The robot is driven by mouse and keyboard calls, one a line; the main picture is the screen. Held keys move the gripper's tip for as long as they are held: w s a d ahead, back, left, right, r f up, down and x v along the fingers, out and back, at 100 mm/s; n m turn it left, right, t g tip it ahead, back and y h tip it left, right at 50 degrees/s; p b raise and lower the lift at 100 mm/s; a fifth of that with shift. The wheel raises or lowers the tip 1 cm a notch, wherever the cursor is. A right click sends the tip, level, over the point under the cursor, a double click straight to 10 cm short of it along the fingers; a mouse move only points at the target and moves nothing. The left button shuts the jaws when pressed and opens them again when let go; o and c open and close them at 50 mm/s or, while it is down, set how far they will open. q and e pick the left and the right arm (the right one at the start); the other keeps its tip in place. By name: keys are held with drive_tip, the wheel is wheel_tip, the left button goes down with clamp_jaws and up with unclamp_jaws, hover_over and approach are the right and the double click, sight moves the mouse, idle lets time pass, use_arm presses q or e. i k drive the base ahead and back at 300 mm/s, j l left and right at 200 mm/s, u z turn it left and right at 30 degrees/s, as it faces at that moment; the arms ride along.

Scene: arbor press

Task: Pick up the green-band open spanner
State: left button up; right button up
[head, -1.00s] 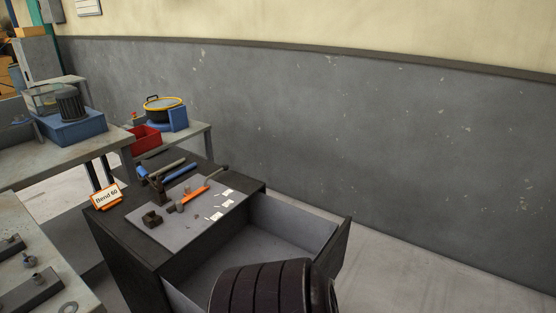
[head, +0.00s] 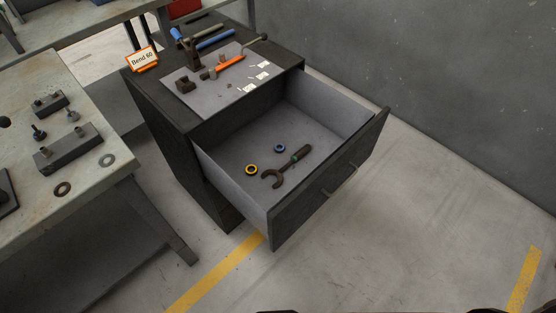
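The open spanner (head: 284,170) lies flat on the floor of the pulled-out drawer (head: 240,150). It has a dark metal open jaw toward the lower left, a brownish handle toward the upper right, and a small green band near the middle. A yellow ring (head: 251,170) lies just left of its jaw, and a blue ring (head: 279,148) lies above it. Neither of my grippers shows; only dark slivers, probably my arms, show at the bottom edge.
The dark cabinet's top (head: 165,72) holds a grey mat (head: 200,95) with several tools and parts, and an orange-framed sign (head: 141,59). The drawer front (head: 330,185) has a handle. A workbench (head: 100,135) with metal parts stands at left. Floor to the right is clear.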

sight(306, 148)
drive_tip(key=z, duration=0.1)
drive_tip(key=i+l+u, duration=0.1)
drive_tip(key=u, duration=0.35)
drive_tip(key=l+u, duration=0.3)
drive_tip(key=u, duration=0.15)
drive_tip(key=l+u, duration=0.25)
drive_tip(key=u, duration=0.2)
drive_tip(key=l+u, duration=0.1)
drive_tip(key=l, duration=0.35)
drive_tip(key=k+l+u, duration=0.15)
drive_tip(key=l, duration=0.3)
drive_tip(key=l+u, duration=0.1)
drive_tip(key=l, duration=0.35)
drive_tip(key=k+l+u, duration=0.1)
drive_tip(key=l, duration=0.35)
drive_tip(key=k+l+u, duration=0.1)
drive_tip(key=l, duration=0.3)
drive_tip(key=k+l+u, duration=0.15)
drive_tip(key=l, duration=0.3)
